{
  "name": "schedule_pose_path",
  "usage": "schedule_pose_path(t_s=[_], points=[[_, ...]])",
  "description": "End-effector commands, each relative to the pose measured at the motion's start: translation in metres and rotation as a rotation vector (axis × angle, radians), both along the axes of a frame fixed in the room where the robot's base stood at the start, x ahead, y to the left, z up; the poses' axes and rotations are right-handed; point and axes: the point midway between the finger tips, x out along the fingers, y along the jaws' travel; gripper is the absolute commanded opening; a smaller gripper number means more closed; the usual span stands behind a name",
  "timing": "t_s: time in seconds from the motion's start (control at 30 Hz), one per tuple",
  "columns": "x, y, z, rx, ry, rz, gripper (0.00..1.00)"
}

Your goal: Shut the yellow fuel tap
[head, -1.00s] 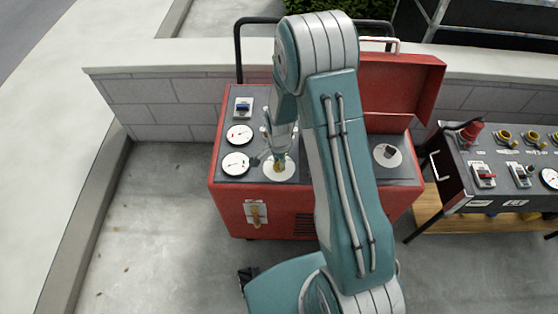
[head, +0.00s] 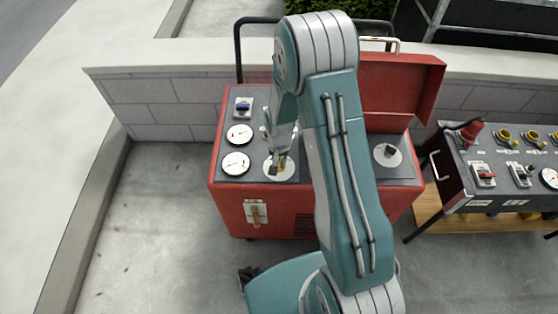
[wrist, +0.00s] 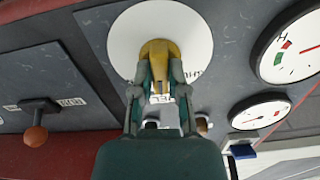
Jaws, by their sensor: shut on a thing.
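The yellow fuel tap (wrist: 160,50) sits on a round white plate (wrist: 118,32) in the wrist view. My gripper (wrist: 158,78) is shut on the tap, its two fingers on either side of the handle. In the head view, the white plate (head: 270,173) lies on the dark top panel of the red machine, and my gripper (head: 279,164) reaches down to it. The fingers and wrist hide much of the tap. Lettering on the plate is partly covered.
Two round gauges (head: 238,134) sit left of the plate, with a blue switch (head: 243,106) behind them. A brown-knobbed lever (wrist: 36,135) shows in the wrist view. The red machine (head: 300,222) stands by a low wall; another panel (head: 505,170) is at right.

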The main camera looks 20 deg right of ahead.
Motion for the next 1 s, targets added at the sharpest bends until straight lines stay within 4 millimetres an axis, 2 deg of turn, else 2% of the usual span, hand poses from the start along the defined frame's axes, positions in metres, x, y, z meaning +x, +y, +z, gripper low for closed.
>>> schedule_pose_path(t_s=[0.6, 1.0], points=[[0.0024, 0.0005, 0.0002, -0.001, -0.007, 0.575, 0.00], [0.0028, 0.0005, 0.0003, -0.002, -0.008, 0.831, 0.00]])
